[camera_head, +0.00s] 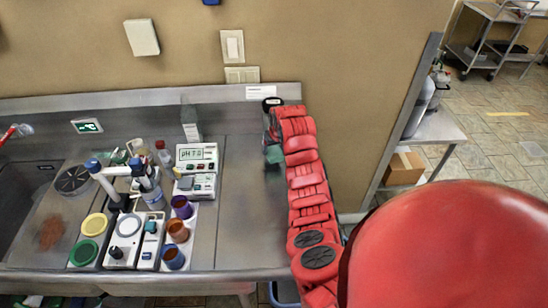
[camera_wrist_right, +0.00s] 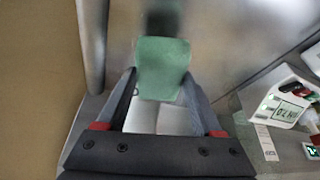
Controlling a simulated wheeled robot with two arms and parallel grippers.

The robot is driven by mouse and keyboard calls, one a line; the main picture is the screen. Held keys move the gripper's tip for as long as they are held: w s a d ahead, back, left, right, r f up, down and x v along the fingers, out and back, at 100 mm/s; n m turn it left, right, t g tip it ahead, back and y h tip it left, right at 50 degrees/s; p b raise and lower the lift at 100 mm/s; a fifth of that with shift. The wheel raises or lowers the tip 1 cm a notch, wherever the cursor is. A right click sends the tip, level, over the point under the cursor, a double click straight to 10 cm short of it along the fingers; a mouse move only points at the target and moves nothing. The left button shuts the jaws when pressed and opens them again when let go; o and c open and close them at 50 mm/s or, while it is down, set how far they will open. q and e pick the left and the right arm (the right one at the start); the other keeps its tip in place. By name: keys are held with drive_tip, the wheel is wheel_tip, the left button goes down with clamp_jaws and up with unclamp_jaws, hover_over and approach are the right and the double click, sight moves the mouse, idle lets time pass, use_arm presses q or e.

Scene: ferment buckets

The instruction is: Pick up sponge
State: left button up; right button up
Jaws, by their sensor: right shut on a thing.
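A green sponge (camera_wrist_right: 162,68) is between the two fingertips of my right gripper (camera_wrist_right: 160,82) in the right wrist view. The gripper is shut on it, and the sponge extends beyond the tips. In the head view my right gripper (camera_head: 271,136) is at the back right end of the steel counter, near the wall. The green sponge (camera_head: 273,156) shows small there, partly hidden by the gripper. Whether it touches the counter I cannot tell.
The steel counter (camera_head: 240,215) is bare left of my right arm. A pH meter (camera_head: 196,153), a clear bottle (camera_head: 190,122), several coloured cups (camera_head: 178,231) and a white stirrer device (camera_head: 124,240) stand further left. A wall with a raised steel backsplash (camera_head: 225,95) is behind.

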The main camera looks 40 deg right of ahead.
drive_tip(key=s+a+b, duration=0.1)
drive_tip(key=s+a, duration=0.1)
drive_tip(key=s+a+b, duration=0.1)
drive_tip(key=s+a, duration=0.1)
drive_tip(key=s, duration=0.1)
drive_tip(key=shift+s+a+b, duration=0.1)
drive_tip(key=shift+a+b, duration=0.15)
drive_tip(key=shift+b, duration=0.05)
drive_tip(key=s+a+p, duration=0.1)
drive_tip(key=s, duration=0.1)
drive_tip(key=s+a+r, duration=0.1)
drive_tip(key=s+a, duration=0.1)
drive_tip(key=s+a+p, duration=0.1)
drive_tip(key=s+a, duration=0.1)
drive_tip(key=shift+r+p, duration=0.25)
drive_tip(key=shift+p, duration=0.05)
drive_tip(key=shift+s+a, duration=0.25)
drive_tip(key=shift+s+a+f, duration=0.15)
drive_tip(key=shift+a+f, duration=0.05)
drive_tip(key=shift+a, duration=0.05)
